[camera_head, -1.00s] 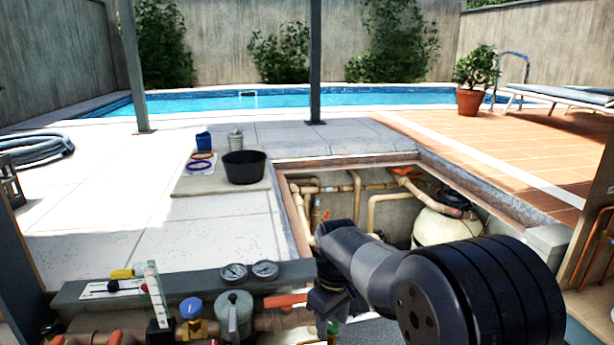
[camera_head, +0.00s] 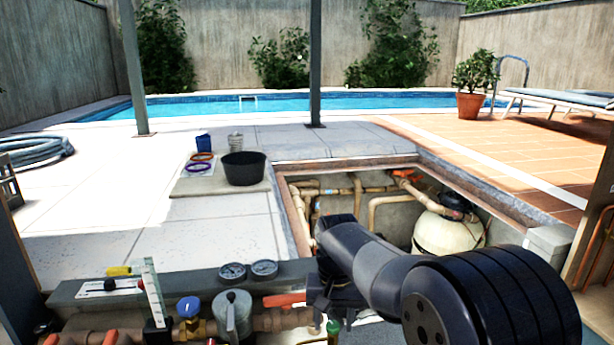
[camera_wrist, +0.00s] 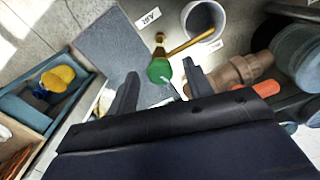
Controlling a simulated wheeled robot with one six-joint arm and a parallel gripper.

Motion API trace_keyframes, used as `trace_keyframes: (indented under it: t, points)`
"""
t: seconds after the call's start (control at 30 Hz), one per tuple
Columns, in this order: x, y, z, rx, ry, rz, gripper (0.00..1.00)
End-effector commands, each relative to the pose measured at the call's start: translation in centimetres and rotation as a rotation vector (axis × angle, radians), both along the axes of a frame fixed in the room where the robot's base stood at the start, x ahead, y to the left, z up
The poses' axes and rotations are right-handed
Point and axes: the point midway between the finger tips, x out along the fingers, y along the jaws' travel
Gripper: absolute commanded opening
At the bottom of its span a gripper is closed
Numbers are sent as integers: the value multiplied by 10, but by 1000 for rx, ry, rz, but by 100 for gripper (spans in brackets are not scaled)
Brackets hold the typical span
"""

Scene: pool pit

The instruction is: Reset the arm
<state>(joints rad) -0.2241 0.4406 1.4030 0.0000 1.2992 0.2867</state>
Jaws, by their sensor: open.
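My gripper shows in the wrist view (camera_wrist: 160,88) with its two dark fingers spread apart. A round green knob (camera_wrist: 158,70) with a brass-coloured part above it appears between and beyond the fingertips. I cannot tell how far it is from them; no held object is visible. In the head view my arm reaches from the lower right toward the bench, beside the orange-handled valve (camera_head: 284,300). My fingers are mostly hidden there by my own wrist. A small green-topped part (camera_head: 333,327) shows just below my wrist.
Pressure gauges (camera_head: 233,271) and a blue-knobbed valve (camera_head: 189,308) stand left of my arm. Behind is the open pit with pipes (camera_head: 390,201) and a cream tank (camera_head: 447,236). A black tub (camera_head: 243,168) stands on the paving. The wrist view shows a grey cup (camera_wrist: 203,20).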

Motion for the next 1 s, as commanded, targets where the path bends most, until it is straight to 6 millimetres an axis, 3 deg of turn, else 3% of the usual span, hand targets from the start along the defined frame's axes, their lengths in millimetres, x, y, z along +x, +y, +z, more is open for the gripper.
trace_keyframes:
  t: [0.53,1.0]
  points:
    - [0,0,-1,0,-2,-423,49]
    - [0,0,1,0,-1,-517,49]
